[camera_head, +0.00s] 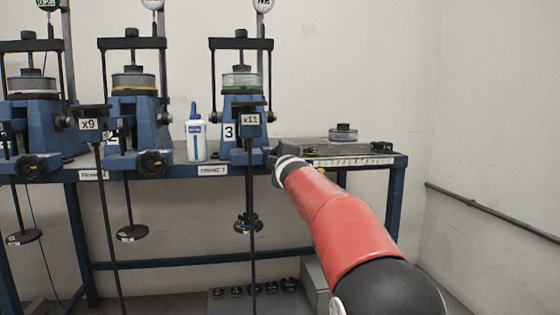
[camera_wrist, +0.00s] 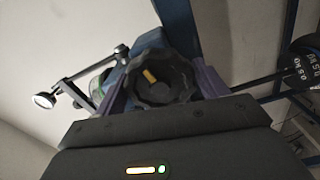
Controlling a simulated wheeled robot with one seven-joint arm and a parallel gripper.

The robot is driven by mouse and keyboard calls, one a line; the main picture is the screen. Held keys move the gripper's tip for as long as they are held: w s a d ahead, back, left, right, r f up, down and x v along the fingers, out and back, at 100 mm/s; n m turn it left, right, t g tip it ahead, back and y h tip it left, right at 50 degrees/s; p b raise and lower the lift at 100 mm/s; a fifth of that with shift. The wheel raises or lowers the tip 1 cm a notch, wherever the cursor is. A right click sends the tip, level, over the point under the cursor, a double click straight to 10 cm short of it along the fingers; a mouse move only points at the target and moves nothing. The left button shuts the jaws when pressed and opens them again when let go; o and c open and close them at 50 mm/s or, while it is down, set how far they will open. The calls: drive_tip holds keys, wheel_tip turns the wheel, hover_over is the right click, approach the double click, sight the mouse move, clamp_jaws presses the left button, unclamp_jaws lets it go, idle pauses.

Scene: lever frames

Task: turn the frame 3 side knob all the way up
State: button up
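Frame 3 (camera_head: 243,108) is a blue lever frame marked 3, at the right end of the row in the head view. Its side knob (camera_wrist: 172,92) is a dark, lobed disc with a yellow mark, close up in the wrist view. The mark lies up and left of the knob's centre. My gripper (camera_head: 277,168) is at the lower right of frame 3, and the knob is hidden there in the head view. In the wrist view my gripper's two fingers (camera_wrist: 163,78) lie one on each side of the knob, with no clear gap.
Two more blue frames (camera_head: 134,110) stand to the left, with black knobs (camera_head: 153,163) in front. A white bottle (camera_head: 196,138) stands left of frame 3. Weights (camera_head: 247,223) hang below the bench.

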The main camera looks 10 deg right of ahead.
drive_tip(key=shift+o, duration=0.8)
drive_tip(key=shift+s+f+b, duration=0.15)
drive_tip(key=shift+s+b, duration=0.15)
drive_tip(key=s+b, duration=0.2)
drive_tip(key=s, duration=0.3)
drive_tip(key=shift+s, duration=0.2)
